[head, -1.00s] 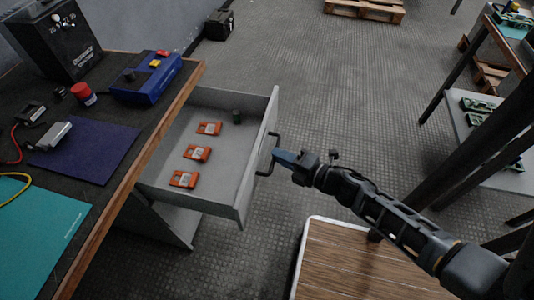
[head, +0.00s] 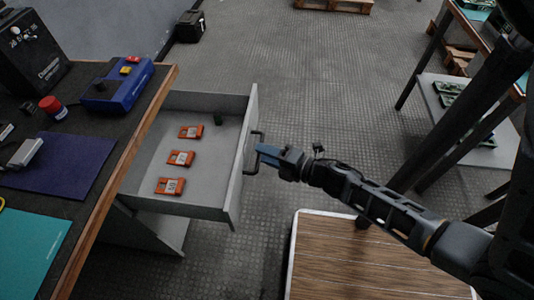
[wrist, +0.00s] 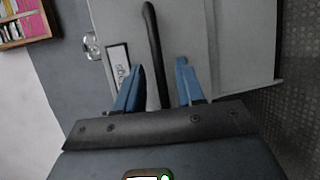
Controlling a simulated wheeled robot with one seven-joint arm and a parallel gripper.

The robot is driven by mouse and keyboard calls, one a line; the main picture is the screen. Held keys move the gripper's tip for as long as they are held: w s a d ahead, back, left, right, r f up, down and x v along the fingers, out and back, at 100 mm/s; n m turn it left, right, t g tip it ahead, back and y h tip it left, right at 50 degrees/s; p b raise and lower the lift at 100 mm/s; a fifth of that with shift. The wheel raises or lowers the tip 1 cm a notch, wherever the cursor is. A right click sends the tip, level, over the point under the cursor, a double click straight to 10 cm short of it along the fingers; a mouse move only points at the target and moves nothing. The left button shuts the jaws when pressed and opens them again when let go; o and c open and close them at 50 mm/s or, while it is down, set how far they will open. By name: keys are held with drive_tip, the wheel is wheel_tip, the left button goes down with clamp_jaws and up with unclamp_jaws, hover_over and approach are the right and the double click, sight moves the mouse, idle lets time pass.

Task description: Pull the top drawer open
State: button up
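The top drawer (head: 236,190) is a light grey box pulled well out from under the workbench, its inside in plain view. Its dark bar handle (head: 251,165) is on the front face. My gripper (head: 264,152) is at the handle from the right in the head view. In the wrist view the handle (wrist: 153,45) runs between the two blue fingers of my gripper (wrist: 160,85), with a gap on each side. The fingers are apart and not closed on the bar. A label plate (wrist: 118,62) shows on the drawer front.
The workbench (head: 110,170) holds a blue device (head: 118,88) and mats. A wood-topped surface (head: 365,255) lies below my arm. Floor beyond the drawer is clear.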

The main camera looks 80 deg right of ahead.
drive_tip(key=shift+s, duration=0.1)
drive_tip(key=v, duration=0.7)
drive_tip(key=shift+s+a, duration=0.15)
drive_tip(key=shift+s, duration=0.15)
drive_tip(key=shift+r, duration=0.15)
